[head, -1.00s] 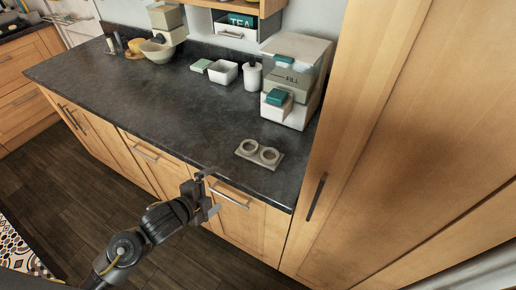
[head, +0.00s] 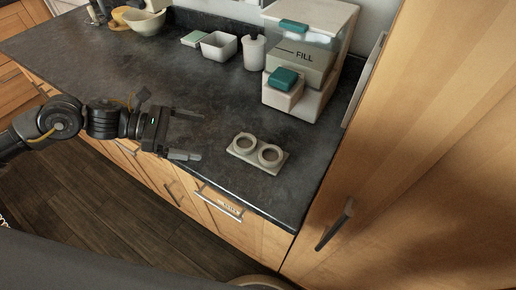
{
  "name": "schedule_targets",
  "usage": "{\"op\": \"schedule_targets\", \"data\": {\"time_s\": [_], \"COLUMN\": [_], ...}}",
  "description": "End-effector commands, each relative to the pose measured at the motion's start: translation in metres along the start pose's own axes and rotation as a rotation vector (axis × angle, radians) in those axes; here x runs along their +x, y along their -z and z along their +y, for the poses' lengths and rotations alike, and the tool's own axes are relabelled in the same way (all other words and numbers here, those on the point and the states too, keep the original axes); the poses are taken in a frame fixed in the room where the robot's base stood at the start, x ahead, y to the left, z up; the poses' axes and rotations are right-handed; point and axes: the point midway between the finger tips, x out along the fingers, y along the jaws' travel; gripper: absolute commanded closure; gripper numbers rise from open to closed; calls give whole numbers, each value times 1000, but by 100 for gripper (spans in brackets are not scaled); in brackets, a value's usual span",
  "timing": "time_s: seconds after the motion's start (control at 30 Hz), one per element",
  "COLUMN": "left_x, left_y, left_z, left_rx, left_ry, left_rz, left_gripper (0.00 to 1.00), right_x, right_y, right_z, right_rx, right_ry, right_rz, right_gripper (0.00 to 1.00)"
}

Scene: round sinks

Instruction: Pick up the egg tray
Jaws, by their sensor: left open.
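The egg tray (head: 258,153) is a small pale grey tray with two round ring-shaped cups. It lies flat on the dark countertop near the front right. My left gripper (head: 194,135) comes in from the left above the counter. Its two fingers are spread and point right toward the tray, with a gap between them and the tray. Nothing is between the fingers. My right gripper is not in the head view.
A clear-and-white dispenser (head: 310,60) with teal lids stands behind the tray. A white canister (head: 254,52), a white bowl (head: 218,46) and a mixing bowl (head: 145,22) stand along the back. A tall wooden cabinet (head: 420,140) bounds the right. The counter around the tray is clear.

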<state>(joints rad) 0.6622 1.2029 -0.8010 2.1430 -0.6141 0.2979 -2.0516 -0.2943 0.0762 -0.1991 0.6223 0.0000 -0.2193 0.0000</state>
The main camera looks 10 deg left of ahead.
Motion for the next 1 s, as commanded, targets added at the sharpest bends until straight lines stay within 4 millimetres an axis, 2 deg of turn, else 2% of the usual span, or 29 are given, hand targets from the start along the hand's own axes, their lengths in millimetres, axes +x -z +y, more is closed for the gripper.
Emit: {"op": "schedule_targets", "data": {"time_s": [0.07, 0.17, 0.33, 0.5, 0.67, 0.83, 1.0], "left_x": [9, 26, 50, 59, 64, 89, 107], "left_y": [-4, -6, -5, -3, -5, -7, -3], "left_z": [1, 0, 0, 0, 0, -1, 0], "left_rx": [1, 0, -1, 0, -3, -4, -2], "left_ry": [7, 10, 7, 4, 4, 6, 2], "left_rz": [-4, -5, -5, -3, -4, -4, -4], "left_gripper": [0, 0, 0, 0, 0, 0, 0], "right_x": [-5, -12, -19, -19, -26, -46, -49], "right_y": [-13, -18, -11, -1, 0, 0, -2], "right_z": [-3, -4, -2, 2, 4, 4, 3], "right_rx": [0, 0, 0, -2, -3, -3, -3], "right_ry": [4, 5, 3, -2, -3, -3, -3], "right_rz": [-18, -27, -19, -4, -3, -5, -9], "right_gripper": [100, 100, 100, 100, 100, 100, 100]}}
